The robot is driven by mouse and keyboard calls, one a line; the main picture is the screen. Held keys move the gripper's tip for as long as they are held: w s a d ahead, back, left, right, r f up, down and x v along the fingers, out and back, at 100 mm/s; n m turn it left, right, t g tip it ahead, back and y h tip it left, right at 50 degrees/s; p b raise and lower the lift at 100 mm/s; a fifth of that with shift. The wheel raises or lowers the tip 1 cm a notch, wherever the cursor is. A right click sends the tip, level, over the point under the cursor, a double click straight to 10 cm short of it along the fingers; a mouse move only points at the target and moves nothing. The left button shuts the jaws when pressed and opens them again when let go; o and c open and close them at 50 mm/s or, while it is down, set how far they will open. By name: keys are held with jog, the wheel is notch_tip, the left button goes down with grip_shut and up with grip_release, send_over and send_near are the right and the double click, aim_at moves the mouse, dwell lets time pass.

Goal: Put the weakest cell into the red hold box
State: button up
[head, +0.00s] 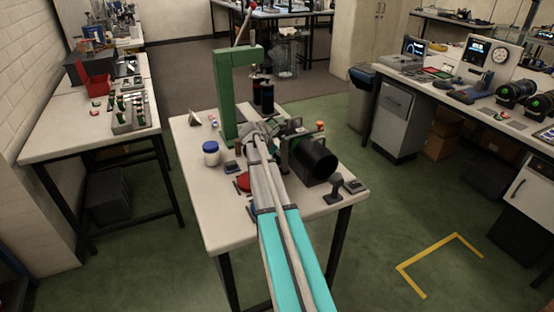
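A red open box (98,87) stands on the left bench, near its back. It may be the hold box; I see no label. In front of it and to the right, several small green and dark upright pieces (124,104) stand in a metallic tray (133,126). They may be the cells, but they are too small to tell apart by strength. My arm reaches over the middle table. My gripper (289,133) seems to be at its far end, among the equipment there. Its fingers are not clear, and I cannot see whether it holds anything.
The middle table (212,229) carries a green post frame (228,95), a black cylinder (315,160), a blue-lidded white jar (211,153) and dark canisters (263,96). A right bench (454,98) holds instruments. A blue-grey bin (362,86) stands between. Green floor is clear at front right.

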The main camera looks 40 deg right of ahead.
dwell(0.4)
grip_shut()
